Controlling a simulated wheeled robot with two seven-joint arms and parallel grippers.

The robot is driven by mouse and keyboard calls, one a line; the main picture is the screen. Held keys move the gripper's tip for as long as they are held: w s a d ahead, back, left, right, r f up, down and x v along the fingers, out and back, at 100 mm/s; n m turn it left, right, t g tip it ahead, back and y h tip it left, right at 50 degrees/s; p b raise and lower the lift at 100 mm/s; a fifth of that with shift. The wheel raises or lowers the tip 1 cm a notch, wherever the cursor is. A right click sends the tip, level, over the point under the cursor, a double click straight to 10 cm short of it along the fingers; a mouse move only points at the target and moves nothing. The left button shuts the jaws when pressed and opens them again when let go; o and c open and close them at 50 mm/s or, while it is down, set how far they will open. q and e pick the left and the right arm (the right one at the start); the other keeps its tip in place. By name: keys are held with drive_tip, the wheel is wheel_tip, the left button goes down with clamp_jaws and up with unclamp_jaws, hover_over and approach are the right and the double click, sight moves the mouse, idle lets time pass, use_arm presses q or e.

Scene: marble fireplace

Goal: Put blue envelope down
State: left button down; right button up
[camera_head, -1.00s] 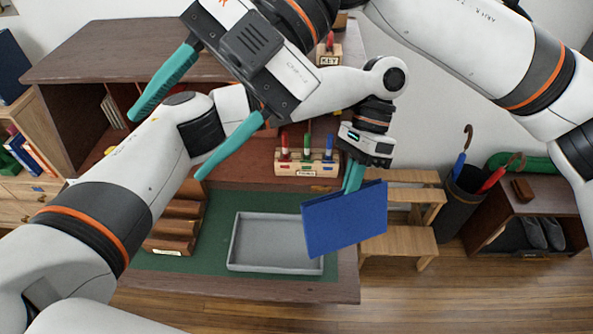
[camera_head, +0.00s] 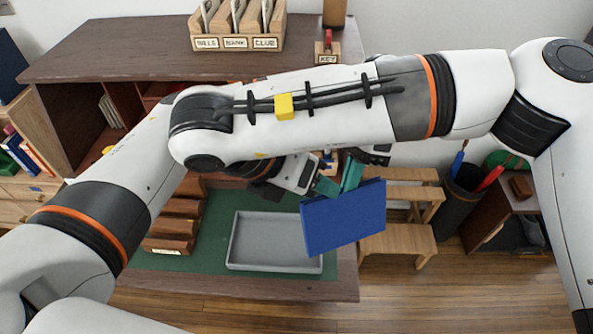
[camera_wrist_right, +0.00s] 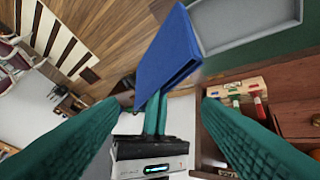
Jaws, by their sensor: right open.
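The blue envelope (camera_head: 343,220) is a flat, stiff-looking blue piece held up above the front right of the desk, at the right side of the grey tray (camera_head: 275,267). My left gripper (camera_head: 352,174) is shut on its upper edge. My right gripper (camera_head: 327,186) is beside it, largely hidden behind my right forearm in the head view. The right wrist view shows its two teal fingers (camera_wrist_right: 165,102) apart, with the envelope (camera_wrist_right: 168,58) and the left gripper's fingers (camera_wrist_right: 155,116) beyond and between them. I cannot tell whether the right fingers touch the envelope.
The tray looks empty on the green mat (camera_head: 215,212). A wooden stepped rack (camera_head: 180,220) stands left of it. A pen holder (camera_wrist_right: 235,92) shows in the wrist view. Right of the desk are a wooden step stool (camera_head: 405,240) and an umbrella stand (camera_head: 458,205).

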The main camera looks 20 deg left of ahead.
hover_over(346, 217)
drive_tip(key=a, duration=0.3)
drive_tip(key=f, duration=0.6)
drive_tip(key=shift+w+f, duration=0.3)
drive_tip(key=shift+f, duration=0.1)
drive_tip(key=shift+c, duration=0.6)
use_arm(q)
drive_tip(key=shift+a, duration=0.1)
use_arm(e)
drive_tip(key=shift+d, duration=0.1)
drive_tip(key=c, duration=0.9)
drive_tip(key=shift+c, duration=0.2)
use_arm(q)
drive_tip(key=c, duration=1.5)
unclamp_jaws()
drive_tip(key=shift+c, duration=0.2)
use_arm(e)
clamp_jaws()
use_arm(q)
drive_tip(key=shift+d+r, duration=0.2)
drive_tip(key=shift+d, duration=0.05)
